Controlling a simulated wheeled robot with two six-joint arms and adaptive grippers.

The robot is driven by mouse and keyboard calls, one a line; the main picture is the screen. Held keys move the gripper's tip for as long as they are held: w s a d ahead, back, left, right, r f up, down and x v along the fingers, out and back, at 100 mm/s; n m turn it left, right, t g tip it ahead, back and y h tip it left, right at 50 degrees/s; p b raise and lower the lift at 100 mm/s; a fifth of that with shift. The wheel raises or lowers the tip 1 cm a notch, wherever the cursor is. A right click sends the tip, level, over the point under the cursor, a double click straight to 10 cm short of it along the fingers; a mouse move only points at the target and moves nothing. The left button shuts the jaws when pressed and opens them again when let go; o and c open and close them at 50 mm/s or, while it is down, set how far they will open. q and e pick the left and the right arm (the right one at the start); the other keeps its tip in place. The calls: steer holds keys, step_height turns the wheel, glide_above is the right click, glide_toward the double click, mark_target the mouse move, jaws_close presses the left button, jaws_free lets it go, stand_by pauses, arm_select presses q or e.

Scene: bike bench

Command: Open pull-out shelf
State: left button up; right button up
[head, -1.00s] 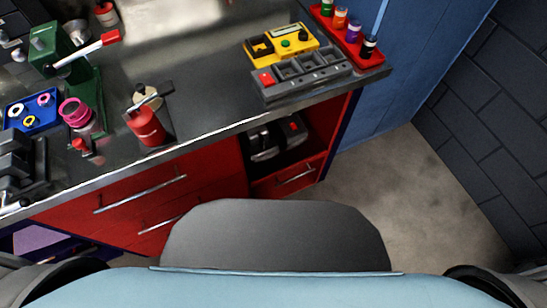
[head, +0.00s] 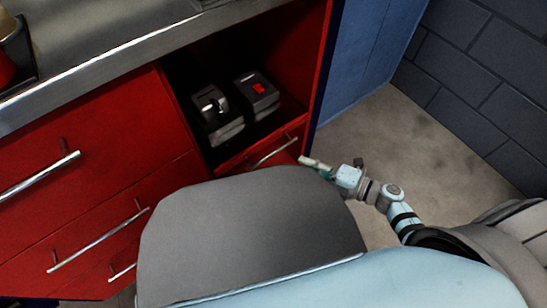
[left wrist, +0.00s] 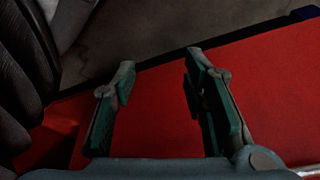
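The pull-out shelf (head: 240,160) is a red front with a silver bar handle (head: 273,152), low in the open bay of the red cabinet in the head view. It looks shut. My right gripper (head: 312,163) is just right of that handle, at the cabinet's right edge; contact cannot be told, nor whether its small fingers are open or shut. My left gripper (left wrist: 160,72) shows in the left wrist view with its two fingers spread and nothing between them, in front of a red panel (left wrist: 270,90). It is hidden in the head view.
Two dark tool-like objects (head: 218,118) (head: 257,95) stand in the open bay. Red drawers with silver handles (head: 98,240) are at the left, under the metal worktop (head: 110,45).

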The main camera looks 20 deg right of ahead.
mark_target(273, 152)
steer(key=b+x, duration=0.2)
steer(key=x, duration=0.9)
steer(key=shift+w+f+b, duration=0.15)
steer(key=shift+b, duration=0.2)
arm_select(q)
step_height(273, 152, up, 6)
steer(key=shift+w+d+m, duration=0.3)
steer(key=shift+w+d, duration=0.05)
steer(key=shift+w, duration=0.1)
arm_select(e)
jaws_close()
arm_select(q)
steer(key=shift+r, duration=0.1)
